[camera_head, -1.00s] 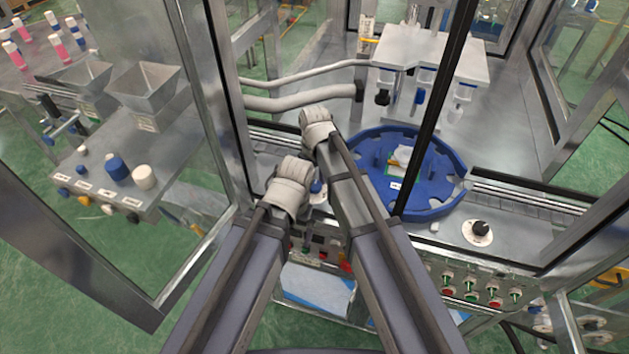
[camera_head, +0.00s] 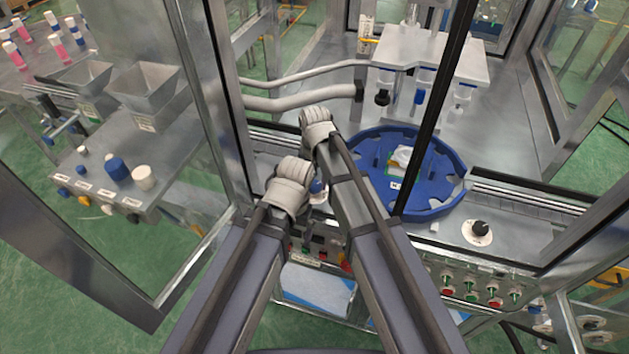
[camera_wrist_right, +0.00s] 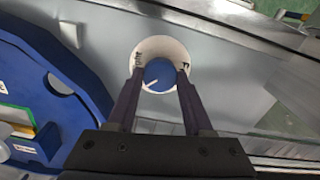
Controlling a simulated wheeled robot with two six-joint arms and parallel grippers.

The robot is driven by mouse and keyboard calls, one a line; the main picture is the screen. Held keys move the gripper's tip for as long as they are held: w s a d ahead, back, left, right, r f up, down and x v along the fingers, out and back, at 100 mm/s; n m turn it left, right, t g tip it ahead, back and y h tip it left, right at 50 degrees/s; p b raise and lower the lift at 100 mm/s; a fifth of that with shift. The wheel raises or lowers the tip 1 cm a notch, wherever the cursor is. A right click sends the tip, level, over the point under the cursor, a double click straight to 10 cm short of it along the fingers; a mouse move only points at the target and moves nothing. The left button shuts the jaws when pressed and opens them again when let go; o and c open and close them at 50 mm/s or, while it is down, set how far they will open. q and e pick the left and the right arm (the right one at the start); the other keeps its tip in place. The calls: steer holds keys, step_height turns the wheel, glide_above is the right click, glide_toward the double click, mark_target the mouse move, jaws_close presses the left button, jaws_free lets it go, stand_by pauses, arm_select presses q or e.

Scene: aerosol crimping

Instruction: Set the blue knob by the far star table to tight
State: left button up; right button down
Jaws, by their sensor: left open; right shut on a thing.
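In the right wrist view, a blue knob (camera_wrist_right: 160,75) sits on a round white dial (camera_wrist_right: 148,46) with small dark marks at its upper left and right. A white pointer line on the knob points to the lower left. My right gripper (camera_wrist_right: 157,78) is shut on this knob, one finger on each side. In the head view my right gripper (camera_head: 318,125) hides the knob beneath it. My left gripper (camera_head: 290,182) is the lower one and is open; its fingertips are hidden. Another blue knob (camera_head: 317,187) partly shows beside it.
A blue star table (camera_head: 440,190) stands right of my grippers, with a white and green item (camera_head: 401,155) on it. A black knob (camera_head: 480,228) is on the bench at right. A dark frame post (camera_head: 437,110) crosses before the table. A glass door (camera_head: 110,210) stands open at left.

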mark_target(315, 184)
steer(key=shift+m, duration=0.4)
steer(key=shift+c, duration=1.5)
jaws_free()
steer(key=shift+r, duration=0.15)
step_height(315, 184, up, 8)
steer(key=p, duration=0.8)
steer(key=shift+f, duration=0.2)
steer(key=shift+f, duration=0.15)
